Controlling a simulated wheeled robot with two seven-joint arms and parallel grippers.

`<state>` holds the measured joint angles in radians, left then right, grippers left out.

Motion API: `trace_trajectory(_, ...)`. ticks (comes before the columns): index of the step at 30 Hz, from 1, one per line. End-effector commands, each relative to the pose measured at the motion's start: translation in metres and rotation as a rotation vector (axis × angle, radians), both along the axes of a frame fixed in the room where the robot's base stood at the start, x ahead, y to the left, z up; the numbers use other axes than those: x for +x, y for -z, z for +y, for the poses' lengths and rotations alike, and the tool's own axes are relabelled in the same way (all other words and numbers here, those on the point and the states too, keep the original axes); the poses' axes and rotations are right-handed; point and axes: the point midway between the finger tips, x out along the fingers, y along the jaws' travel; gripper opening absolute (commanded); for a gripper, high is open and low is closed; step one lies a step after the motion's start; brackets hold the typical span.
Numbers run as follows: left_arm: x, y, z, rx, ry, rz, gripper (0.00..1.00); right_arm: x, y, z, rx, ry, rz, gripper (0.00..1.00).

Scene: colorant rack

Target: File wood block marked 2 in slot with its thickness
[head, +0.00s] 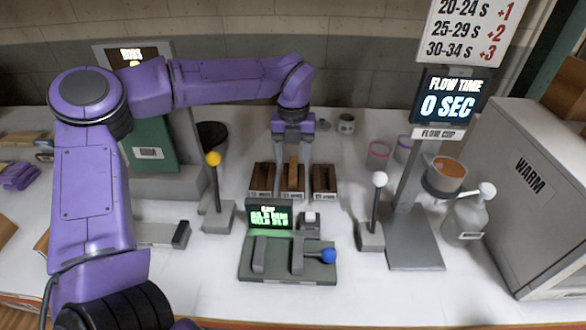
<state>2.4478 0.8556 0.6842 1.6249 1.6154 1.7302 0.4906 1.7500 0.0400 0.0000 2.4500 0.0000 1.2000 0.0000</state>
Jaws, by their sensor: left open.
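A dark brown rack (262,193) with three slots side by side stands near the middle of the white table. A lighter wood block (292,173) stands upright at the middle slot; a number on it cannot be read. My left gripper (292,181) points down over the rack. Its two fingers are open, one on each side of the block. I cannot tell whether they touch the block or the rack. The left and right slots look dark and show no block. My right gripper is not in view.
A gauge with a green-lit display (270,214) and blue-knobbed lever (328,256) stands in front of the rack. Yellow-knobbed (213,159) and white-knobbed (380,180) levers flank it. The flow cup stand (414,252), a bottle (468,219) and a grey warm box (530,200) fill the right.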

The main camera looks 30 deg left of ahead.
Motion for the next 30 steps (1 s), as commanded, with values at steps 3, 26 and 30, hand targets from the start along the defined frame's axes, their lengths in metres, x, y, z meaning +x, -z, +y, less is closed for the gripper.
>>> trace_trajectory(3, 0.002, -0.028, 0.001, 0.001, -0.001, -0.004, 0.56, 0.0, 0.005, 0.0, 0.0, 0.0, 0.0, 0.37)
trace_trajectory(26, 0.002, -0.061, 0.002, -0.001, 0.0, 0.001, 0.56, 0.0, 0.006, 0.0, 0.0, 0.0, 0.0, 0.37)
trace_trajectory(30, 0.003, -0.061, 0.002, -0.001, 0.0, 0.001, 0.56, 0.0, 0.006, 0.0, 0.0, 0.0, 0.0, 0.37)
